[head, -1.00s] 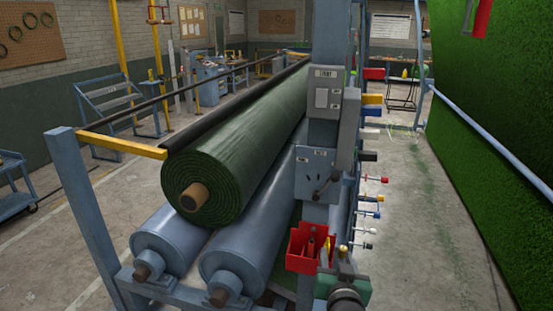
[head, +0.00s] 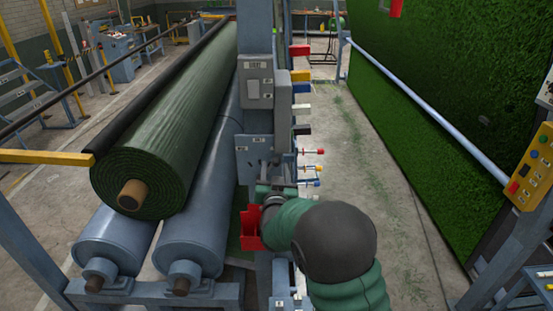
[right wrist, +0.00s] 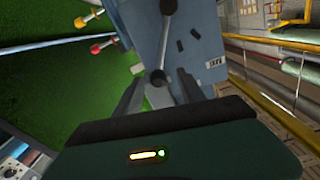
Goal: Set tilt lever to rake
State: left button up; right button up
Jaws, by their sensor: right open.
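The tilt lever (right wrist: 163,45) is a grey metal bar with rounded ends on a blue-grey panel (right wrist: 205,20) in the right wrist view. My right gripper (right wrist: 157,80) is open, with one finger on each side of the lever's near end. I cannot tell if the fingers touch it. In the head view my right gripper (head: 273,190) is in front of the panel (head: 252,150) on the machine's post, and its wrist and arm hide part of it. The lever is hardly distinguishable there. The lever's position markings are too small to read. My left gripper is not in view.
Several coloured handles (head: 312,168) stick out right of the post. A green turf roll (head: 165,155) rests on blue rollers (head: 195,240) at the left. The aisle floor (head: 350,130) at right is clear.

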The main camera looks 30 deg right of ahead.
jog(key=shift+w+r, duration=0.3)
jog(key=shift+w, duration=0.25)
jog(key=shift+s+d, duration=0.15)
jog(key=shift+d, duration=0.3)
jog(key=shift+d+f, duration=0.2)
jog(key=shift+d, duration=0.35)
jog(key=c, duration=0.4)
jog(key=shift+w+d, duration=0.1)
jog(key=shift+w, duration=0.1)
jog(key=shift+c, duration=2.6)
jog(key=shift+w+a, duration=0.2)
jog(key=shift+a, duration=0.35)
grip_shut()
jog(key=shift+s+d+f, duration=0.1)
jog(key=shift+s+d, duration=0.05)
jog(key=shift+d, duration=0.1)
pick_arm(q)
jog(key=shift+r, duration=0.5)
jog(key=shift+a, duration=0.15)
pick_arm(e)
jog(key=shift+a, duration=0.1)
